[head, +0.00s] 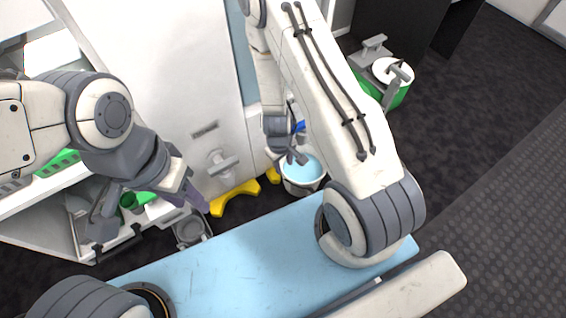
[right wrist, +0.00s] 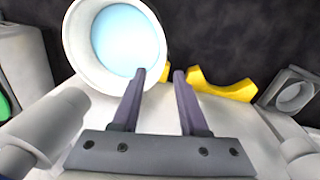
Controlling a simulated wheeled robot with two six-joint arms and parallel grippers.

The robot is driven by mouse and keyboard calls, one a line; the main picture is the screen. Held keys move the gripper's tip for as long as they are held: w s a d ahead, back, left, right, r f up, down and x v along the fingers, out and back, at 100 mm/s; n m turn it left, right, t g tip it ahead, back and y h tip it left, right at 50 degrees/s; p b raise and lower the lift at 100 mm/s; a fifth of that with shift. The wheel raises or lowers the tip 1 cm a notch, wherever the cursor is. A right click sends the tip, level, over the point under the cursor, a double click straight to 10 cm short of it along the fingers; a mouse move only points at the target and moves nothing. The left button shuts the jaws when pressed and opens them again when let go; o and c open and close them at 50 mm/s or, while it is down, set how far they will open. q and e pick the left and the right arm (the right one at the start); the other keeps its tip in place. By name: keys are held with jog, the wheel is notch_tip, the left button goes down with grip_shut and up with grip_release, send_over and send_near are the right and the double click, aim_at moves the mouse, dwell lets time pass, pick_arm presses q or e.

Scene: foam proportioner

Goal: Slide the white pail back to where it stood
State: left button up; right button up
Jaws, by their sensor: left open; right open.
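The white pail (head: 301,189) stands on the dark floor beside the white cabinet, with light blue inside it. My right gripper (head: 290,153) is at the pail's far left side, partly hidden by its own arm. In the right wrist view the pail (right wrist: 76,48) fills the upper left. There my right gripper (right wrist: 159,75) is open, its left fingertip overlapping the pail's rim and its right fingertip outside. I cannot tell whether it touches the pail. My left gripper (head: 150,205) is open and empty in front of the cabinet, away from the pail.
The white cabinet (head: 180,80) has a handle and a yellow foot (head: 235,198) close to the pail. A grey ring-shaped part (head: 190,231) lies left of that foot. A green and white device (head: 390,75) stands behind right. Dark floor (head: 470,110) is clear at the right.

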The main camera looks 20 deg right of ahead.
aim_at(285, 173)
jog(key=f+b, duration=0.2)
jog(key=f, duration=0.1)
jog(key=f+b, duration=0.2)
jog(key=f, duration=0.1)
jog(key=f+b, duration=0.2)
jog(key=f, duration=0.1)
jog(key=shift+w+d+f+b, duration=0.1)
jog(key=shift+d+f+b, duration=0.05)
jog(key=shift+d+b, duration=0.25)
grip_shut()
dwell(0.9)
